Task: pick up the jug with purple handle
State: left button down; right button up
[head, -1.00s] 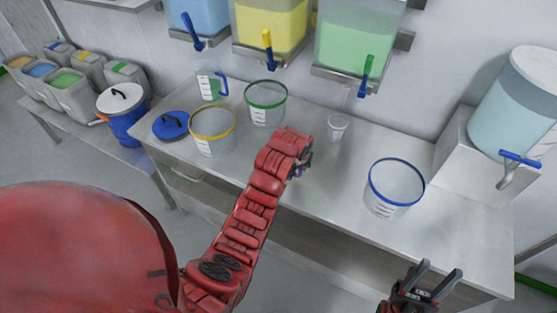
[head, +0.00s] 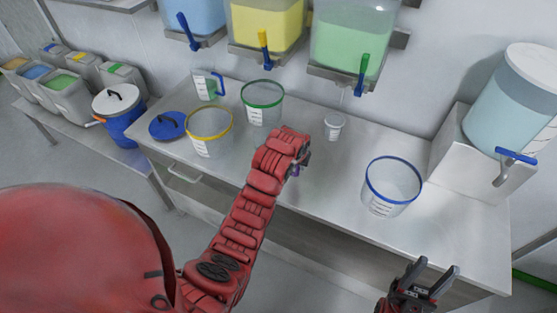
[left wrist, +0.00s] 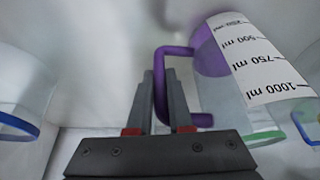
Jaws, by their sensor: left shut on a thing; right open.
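The jug with purple handle (left wrist: 225,85) fills the right part of the left wrist view. It is clear, with a white scale label and a purple patch at one end. Its purple handle (left wrist: 160,85) lies between the fingers of my left gripper (left wrist: 163,88), which is shut on it. In the head view my left gripper (head: 299,164) is at the table's front side, and my arm hides nearly all of the jug; only a small purple bit shows there. I cannot tell whether the jug touches the table. My right gripper (head: 432,277) is open and empty at the front right.
A blue-rimmed beaker (head: 393,188) stands right of my left gripper. Dispensers with taps hang above. Table (head: 350,150) between is clear.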

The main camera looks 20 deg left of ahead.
pick_arm(q)
jog(key=shift+w+r+b, duration=0.1)
jog(key=shift+r+b, duration=0.65)
jog(key=shift+r, duration=0.1)
jog(key=shift+v, duration=1.15)
jog(key=s+d+r+p, duration=0.1)
jog(key=s+p, duration=0.6)
jog(key=s, duration=0.8)
jog(key=shift+d, duration=0.4)
jog(key=shift+r, duration=0.1)
